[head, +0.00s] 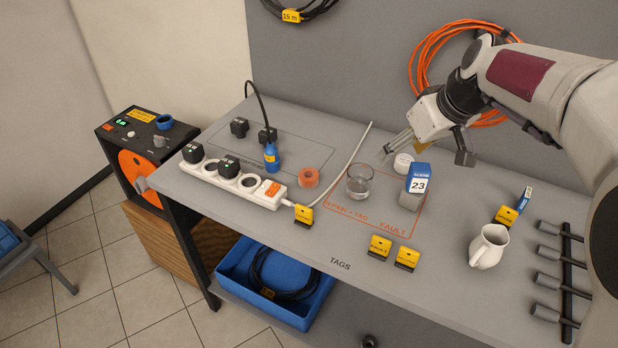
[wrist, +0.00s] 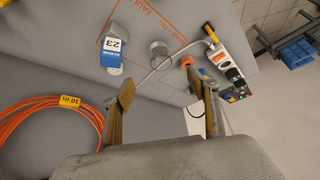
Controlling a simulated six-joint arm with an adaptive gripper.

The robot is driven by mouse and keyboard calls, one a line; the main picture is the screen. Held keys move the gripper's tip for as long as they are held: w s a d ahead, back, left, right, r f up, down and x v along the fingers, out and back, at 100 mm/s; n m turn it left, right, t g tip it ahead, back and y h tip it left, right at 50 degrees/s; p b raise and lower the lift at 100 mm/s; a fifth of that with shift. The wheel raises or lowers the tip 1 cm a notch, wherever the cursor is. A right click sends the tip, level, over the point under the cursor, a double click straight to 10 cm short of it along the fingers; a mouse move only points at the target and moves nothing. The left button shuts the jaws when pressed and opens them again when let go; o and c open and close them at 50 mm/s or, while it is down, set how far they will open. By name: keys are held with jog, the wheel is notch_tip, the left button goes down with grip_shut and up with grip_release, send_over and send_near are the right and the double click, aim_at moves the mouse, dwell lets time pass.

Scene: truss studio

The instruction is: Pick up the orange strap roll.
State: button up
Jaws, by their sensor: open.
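The orange strap roll (head: 309,177) lies on the grey bench, just right of the white power strip, in the head view. It also shows in the wrist view (wrist: 186,61), partly behind my right-hand finger. My gripper (head: 390,147) is open and empty. In the head view it hangs above the bench, up and to the right of the strap roll and apart from it. In the wrist view its two fingers (wrist: 168,90) are spread wide with nothing between them.
A clear glass (head: 360,181) stands right of the strap roll. A small white round item (head: 402,162) and a blue-topped block marked 23 (head: 417,184) are close to my gripper. The power strip (head: 233,182) lies left. A white cable (head: 345,160) runs between roll and gripper.

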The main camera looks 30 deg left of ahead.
jog(key=w+a+f+n+g, duration=0.1)
jog(key=w+a+f+n, duration=0.25)
jog(key=a+f, duration=0.55)
jog(key=n+g+y, duration=0.1)
jog(key=n+y, duration=0.1)
send_near(310, 175)
jog(key=shift+s+a+f, duration=0.1)
jog(key=shift+a+f, duration=0.35)
jog(key=shift+a, duration=0.3)
jog(key=shift+x, duration=1.3)
jog(key=shift+f, duration=0.2)
jog(key=shift+x, duration=2.4)
jog(key=shift+d+f, duration=0.1)
jog(key=shift+d, duration=0.05)
jog(key=c, duration=1.1)
